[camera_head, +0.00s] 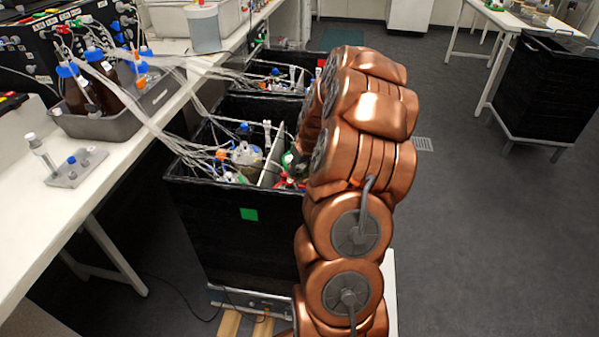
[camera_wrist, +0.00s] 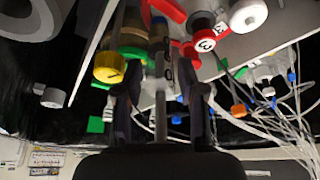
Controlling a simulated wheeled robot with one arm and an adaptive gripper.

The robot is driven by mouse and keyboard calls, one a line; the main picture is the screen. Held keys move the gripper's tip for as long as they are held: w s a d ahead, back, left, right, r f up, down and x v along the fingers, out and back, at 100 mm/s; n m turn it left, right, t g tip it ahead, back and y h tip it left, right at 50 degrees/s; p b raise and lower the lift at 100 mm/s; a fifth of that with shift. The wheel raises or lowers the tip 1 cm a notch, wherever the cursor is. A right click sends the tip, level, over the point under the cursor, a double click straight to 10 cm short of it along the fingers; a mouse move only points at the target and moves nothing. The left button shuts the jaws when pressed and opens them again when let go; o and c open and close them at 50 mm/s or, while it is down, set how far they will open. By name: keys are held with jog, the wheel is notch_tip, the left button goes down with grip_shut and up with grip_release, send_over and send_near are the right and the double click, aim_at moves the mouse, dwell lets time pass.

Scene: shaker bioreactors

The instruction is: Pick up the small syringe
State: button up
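In the wrist view, the two dark fingers of my gripper (camera_wrist: 160,90) stand apart on either side of a slim grey upright rod (camera_wrist: 160,105). I cannot tell whether this rod is the small syringe, and no clear contact with the fingers shows. In the head view my gripper is mostly hidden behind my copper arm, at the right side of a black open-topped box (camera_head: 230,240). I cannot clearly pick out the small syringe there. A slim clear, white-topped tube (camera_head: 40,150) stands in a small holder on the bench, apart from my gripper.
Close to my fingers are a yellow cap (camera_wrist: 110,68), a red numbered clamp (camera_wrist: 205,45) and loose clear tubing (camera_wrist: 265,125). In the head view, a grey tray (camera_head: 125,122) with brown bottles sits on the white bench (camera_head: 25,225).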

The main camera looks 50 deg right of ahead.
jog(key=shift+c, duration=0.3)
grip_shut()
notch_tip(320, 180, up, 10)
jog(key=shift+b, duration=0.95)
